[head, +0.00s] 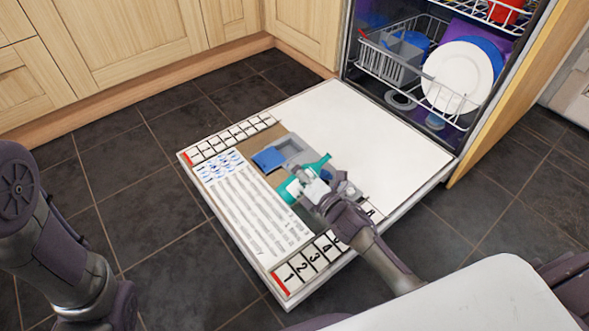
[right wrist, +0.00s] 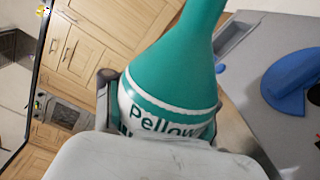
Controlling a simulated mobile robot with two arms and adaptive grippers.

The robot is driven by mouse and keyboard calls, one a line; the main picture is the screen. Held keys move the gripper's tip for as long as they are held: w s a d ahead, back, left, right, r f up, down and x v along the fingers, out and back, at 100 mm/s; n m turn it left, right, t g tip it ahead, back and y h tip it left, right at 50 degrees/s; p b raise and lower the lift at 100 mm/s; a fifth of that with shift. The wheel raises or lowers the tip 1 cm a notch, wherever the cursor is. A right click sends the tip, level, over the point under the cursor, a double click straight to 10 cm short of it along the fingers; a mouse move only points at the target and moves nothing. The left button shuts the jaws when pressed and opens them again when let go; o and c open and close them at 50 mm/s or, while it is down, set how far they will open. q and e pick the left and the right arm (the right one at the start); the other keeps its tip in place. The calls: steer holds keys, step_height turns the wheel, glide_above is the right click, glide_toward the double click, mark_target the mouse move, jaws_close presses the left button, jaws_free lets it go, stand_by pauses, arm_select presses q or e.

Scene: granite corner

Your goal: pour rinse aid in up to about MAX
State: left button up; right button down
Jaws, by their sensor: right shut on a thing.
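A teal bottle with a white label (head: 316,168) is in my right gripper (head: 312,187), held above the open dishwasher door. In the right wrist view the bottle (right wrist: 178,62) fills the middle, its neck running up out of the picture and part of its label reading "Pellow". In the head view the bottle lies tilted, its narrow end toward the right. The grey dispenser (head: 291,147) is just beyond it, with a blue lid (head: 268,158) standing out on its left. The blue lid (right wrist: 287,93) also shows in the right wrist view. The MAX mark and any liquid cannot be made out. My left gripper is out of view.
The dishwasher door (head: 385,125) lies open and flat, with a printed label panel (head: 245,200) along its near-left side. The lower rack (head: 400,75) holds a white plate (head: 458,76). A pale surface (head: 470,300) fills the bottom right. Dark tiled floor is clear at left.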

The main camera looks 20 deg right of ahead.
steer(key=shift+w+r, duration=0.1)
steer(key=shift+r, duration=0.15)
steer(key=shift+a+f, duration=0.1)
steer(key=shift+a+f+m, duration=0.1)
steer(key=shift+f+m, duration=0.1)
steer(key=shift+m, duration=0.2)
steer(key=shift+f, duration=0.1)
steer(key=shift+f+m, duration=0.15)
steer(key=shift+m, duration=0.35)
steer(key=shift+a+p, duration=0.1)
steer(key=shift+p, duration=0.2)
steer(key=shift+f+m, duration=0.15)
steer(key=shift+m, duration=0.15)
steer(key=shift+f, duration=0.1)
